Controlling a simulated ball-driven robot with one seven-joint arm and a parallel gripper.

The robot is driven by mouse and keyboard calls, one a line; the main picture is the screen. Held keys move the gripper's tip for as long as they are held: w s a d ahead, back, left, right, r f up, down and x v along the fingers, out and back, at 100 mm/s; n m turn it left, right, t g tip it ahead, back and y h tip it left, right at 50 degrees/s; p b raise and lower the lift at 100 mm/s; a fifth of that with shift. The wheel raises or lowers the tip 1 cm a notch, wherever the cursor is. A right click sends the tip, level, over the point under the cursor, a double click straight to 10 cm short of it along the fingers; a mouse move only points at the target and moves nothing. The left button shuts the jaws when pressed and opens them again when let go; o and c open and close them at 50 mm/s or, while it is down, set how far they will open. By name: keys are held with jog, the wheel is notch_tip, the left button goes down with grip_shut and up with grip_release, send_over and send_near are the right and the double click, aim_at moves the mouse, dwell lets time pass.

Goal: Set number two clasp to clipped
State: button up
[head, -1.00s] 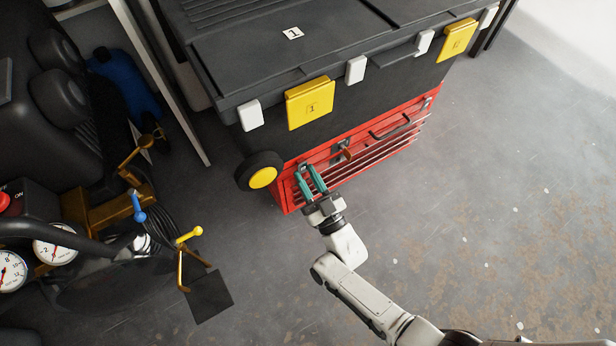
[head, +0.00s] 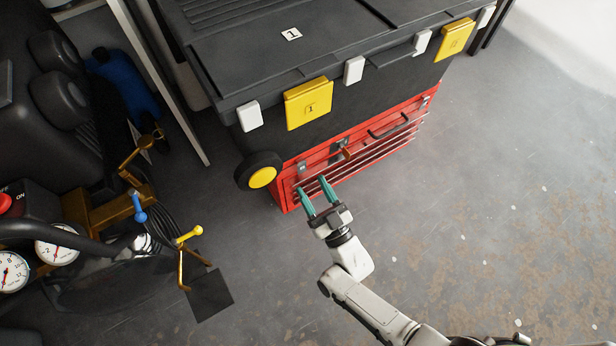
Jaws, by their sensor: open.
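The black lidded box (head: 340,40) has two yellow clasps on its front edge. The right yellow clasp (head: 455,39) carries a small marking too faint to read surely; the left yellow clasp (head: 309,104) is marked 1. Both lie against the front of the box; I cannot tell whether either is clipped. My gripper (head: 317,193) is open and empty, with teal fingers pointing toward the front of the red chest below. It is well below and to the left of the right clasp, and below the left clasp.
The red metal chest (head: 355,150) with a dark handle (head: 389,126) is under the black box. A black wheel with a yellow hub (head: 262,177) is at its left. Gauges and colored levers (head: 139,212) stand at the left. The grey floor (head: 480,180) at right is clear.

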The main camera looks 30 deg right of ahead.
jog(key=v, duration=0.7)
dwell(0.5)
